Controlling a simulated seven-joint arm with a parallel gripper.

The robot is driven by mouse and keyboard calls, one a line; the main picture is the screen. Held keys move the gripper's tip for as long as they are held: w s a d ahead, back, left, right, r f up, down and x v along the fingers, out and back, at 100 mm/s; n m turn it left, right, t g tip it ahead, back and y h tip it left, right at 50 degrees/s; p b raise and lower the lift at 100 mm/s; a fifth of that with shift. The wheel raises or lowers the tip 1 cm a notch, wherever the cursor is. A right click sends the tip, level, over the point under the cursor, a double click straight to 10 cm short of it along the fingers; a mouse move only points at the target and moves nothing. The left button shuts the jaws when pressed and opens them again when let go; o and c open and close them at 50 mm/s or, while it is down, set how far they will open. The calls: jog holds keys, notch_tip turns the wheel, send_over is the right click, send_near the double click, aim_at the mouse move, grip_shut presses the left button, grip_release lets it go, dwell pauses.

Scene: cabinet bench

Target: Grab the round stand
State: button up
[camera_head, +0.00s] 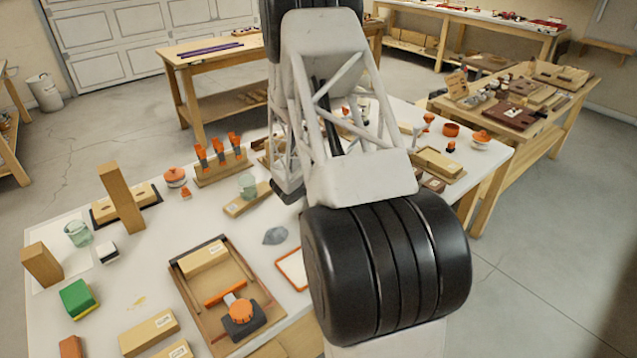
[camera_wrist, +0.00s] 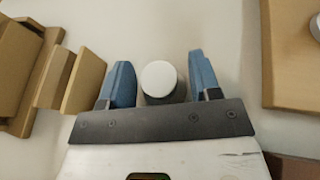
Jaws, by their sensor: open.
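In the wrist view, my gripper (camera_wrist: 160,66) is open, with one blue finger on each side of a round thing. This thing has a pale round top (camera_wrist: 159,76) and a darker grey side, and seems to be the round stand. A gap shows between it and each finger, so neither finger appears to touch it. Its lower part is partly hidden behind the dark gripper plate. In the head view, my arm covers the middle of the bench, and I cannot make out the stand or my fingers there.
Wooden blocks (camera_wrist: 85,82) stand close left of my gripper, and a wooden board (camera_wrist: 290,60) lies to the right. On the white bench, a wooden tray (camera_head: 188,296), a green block (camera_head: 76,297) and an orange-handled tool rack (camera_head: 222,168) stand left of my arm.

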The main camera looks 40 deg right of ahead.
jog(key=shift+c, duration=0.4)
jog(key=c, duration=0.8)
jog(key=shift+r, duration=0.1)
jog(key=shift+c, duration=0.2)
jog(key=shift+r, duration=1.15)
jog(key=shift+s+a+r, duration=0.3)
jog(key=shift+s+r, duration=0.15)
jog(key=shift+r, duration=0.15)
jog(key=s+a, duration=0.2)
jog(key=s, duration=0.2)
jog(key=s+a+r, duration=0.1)
jog(key=s+a, duration=0.2)
jog(key=s, duration=0.1)
jog(key=s+a, duration=0.3)
jog(key=s, duration=0.1)
jog(key=shift+s+r, duration=0.15)
jog(key=shift+s, duration=0.15)
